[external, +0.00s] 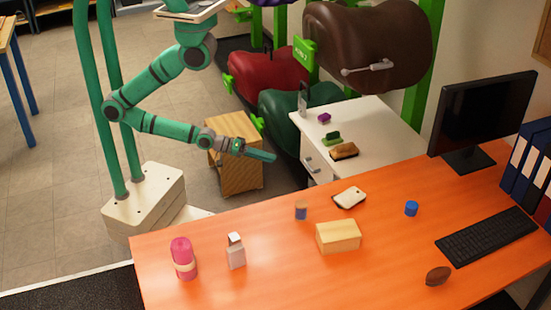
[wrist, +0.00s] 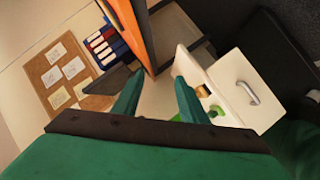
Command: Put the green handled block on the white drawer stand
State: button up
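The green handled block (external: 332,139) sits on top of the white drawer stand (external: 372,125), between a purple block (external: 324,118) and a brown brush-like item (external: 344,151). My gripper (external: 272,157) is left of the stand, apart from the block. In the wrist view my gripper (wrist: 158,78) shows its two fingers spread with nothing between them. The white drawer stand (wrist: 238,88) appears tilted at the right of that view, with its drawer handle visible. Small green bits (wrist: 216,110) show near the right finger, partly hidden; I cannot tell which is the block.
The orange desk (external: 230,285) carries a pink bottle (external: 183,258), a small carton (external: 235,251), a wooden box (external: 338,236), a jar (external: 301,210), a keyboard (external: 486,237) and a monitor (external: 483,112). A wooden cabinet (external: 236,152) stands behind my forearm. Saddles (external: 380,45) hang behind the stand.

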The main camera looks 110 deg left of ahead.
jog(key=s+d+r+m+t+h, duration=0.1)
jog(key=s+d+r+m+h, duration=0.3)
jog(key=m, duration=0.9)
notch_tip(320, 180, up, 5)
jog(key=shift+s+d+f, duration=0.2)
jog(key=shift+s+d, duration=0.8)
jog(key=shift+d, duration=0.05)
jog(key=shift+w, duration=0.1)
